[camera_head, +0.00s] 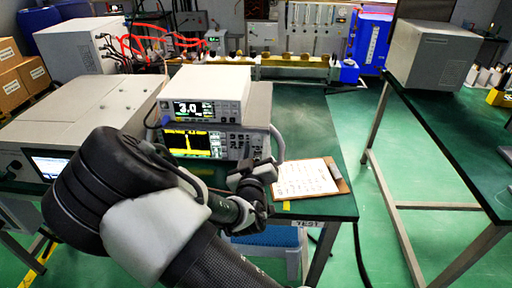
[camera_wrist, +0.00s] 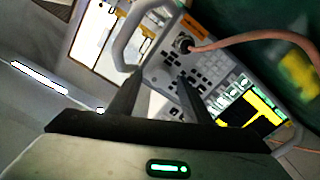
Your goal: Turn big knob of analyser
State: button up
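The analyser (camera_head: 190,142) is the lower of two stacked instruments on the green table, with a yellow trace on its screen. Its front panel, with keys (camera_wrist: 205,68) and screen (camera_wrist: 252,108), shows tilted in the wrist view. My gripper (camera_head: 256,174) is in front of the right part of this panel. In the wrist view its two black fingers (camera_wrist: 158,76) stand apart with nothing visible between them, pointing towards the panel. I cannot pick out the big knob clearly; my gripper hides part of the panel. Whether the fingers touch the panel cannot be told.
A white unit reading 3.0 (camera_head: 207,92) sits on the analyser. A clipboard (camera_head: 304,178) lies to its right. A grey handle (camera_wrist: 128,38) and a pinkish cable (camera_wrist: 250,38) are close to my fingers. A large grey box (camera_head: 70,122) stands at left.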

jog(key=shift+s, duration=0.1)
jog(key=s+p, duration=0.5)
jog(key=s, duration=1.2)
jog(key=shift+a, duration=0.3)
jog(key=shift+s, duration=0.1)
